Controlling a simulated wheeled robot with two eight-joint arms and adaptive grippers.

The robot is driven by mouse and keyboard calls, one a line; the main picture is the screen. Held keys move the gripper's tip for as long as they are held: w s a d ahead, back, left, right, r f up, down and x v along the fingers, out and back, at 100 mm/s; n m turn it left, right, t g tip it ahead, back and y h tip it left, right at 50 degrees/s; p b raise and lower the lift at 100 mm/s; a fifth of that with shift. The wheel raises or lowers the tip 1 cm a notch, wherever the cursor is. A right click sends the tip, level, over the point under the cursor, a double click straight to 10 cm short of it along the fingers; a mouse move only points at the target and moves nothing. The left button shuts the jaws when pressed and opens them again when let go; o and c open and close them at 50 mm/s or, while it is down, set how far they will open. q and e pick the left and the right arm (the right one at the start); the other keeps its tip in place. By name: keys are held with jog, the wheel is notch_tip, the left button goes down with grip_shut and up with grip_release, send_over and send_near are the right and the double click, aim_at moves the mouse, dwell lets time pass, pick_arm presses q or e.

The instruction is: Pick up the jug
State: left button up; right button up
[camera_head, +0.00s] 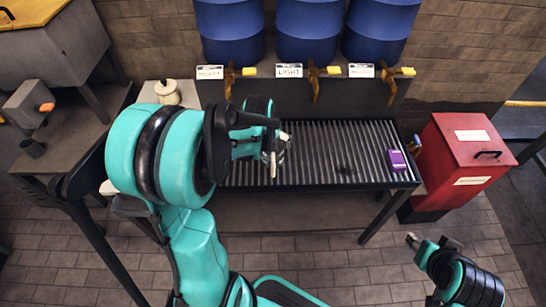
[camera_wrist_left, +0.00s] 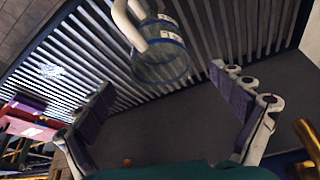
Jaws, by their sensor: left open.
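The jug (camera_wrist_left: 162,58) is a clear cylinder with blue rims and a thick white handle (camera_wrist_left: 128,22). In the left wrist view it is over the slatted rack (camera_wrist_left: 60,75), in the upper middle. My left gripper (camera_wrist_left: 160,82) is open, its two purple-padded fingers spread on either side below the jug in the picture. I see no finger closed on it. In the head view my left gripper (camera_head: 272,150) is over the left part of the rack (camera_head: 330,150), and my arm mostly hides the jug. My right gripper (camera_head: 420,242) is at the lower right, its jaws unclear.
Blue barrels (camera_head: 307,30) with brass taps (camera_head: 314,80) and labels stand behind the rack. A red bin (camera_head: 465,150) stands at right. A white spool-like object (camera_head: 167,92) is at left.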

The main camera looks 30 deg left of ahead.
aim_at(272, 145)
pick_arm(q)
jog(key=b+x, duration=0.2)
jog(key=x, duration=0.4)
jog(key=shift+w+r+b, duration=0.1)
jog(key=shift+b, duration=0.25)
jog(key=c, duration=1.8)
jog(key=shift+r, duration=0.1)
